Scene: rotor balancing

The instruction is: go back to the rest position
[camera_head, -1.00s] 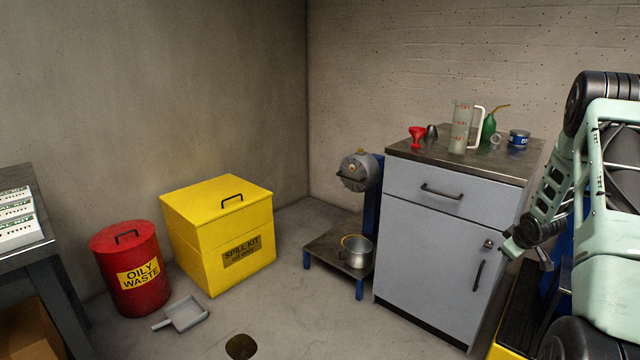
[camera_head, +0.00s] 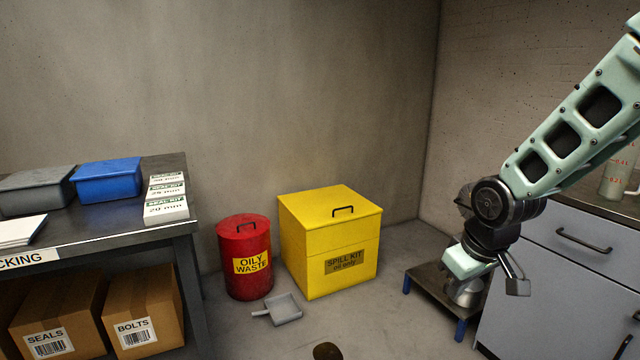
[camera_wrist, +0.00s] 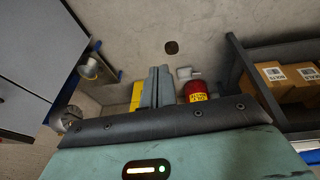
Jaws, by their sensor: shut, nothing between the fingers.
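My gripper (camera_head: 516,280) hangs at the end of my bent arm at the right of the head view. It is in front of the low stand and the grey cabinet, with nothing held. In the wrist view its two grey fingers (camera_wrist: 157,88) lie close together, shut and empty. Below them in that view, the dark edge and pale green wrist body fill the bottom of the picture.
A grey cabinet (camera_head: 547,285) and a low stand (camera_head: 432,292) are near my arm. A yellow spill kit (camera_head: 330,245), a red oily waste bin (camera_head: 244,258) and a dustpan (camera_head: 284,309) are on the floor. A packing bench (camera_head: 180,232) is at left. A dark floor spot (camera_head: 327,351) lies in front.

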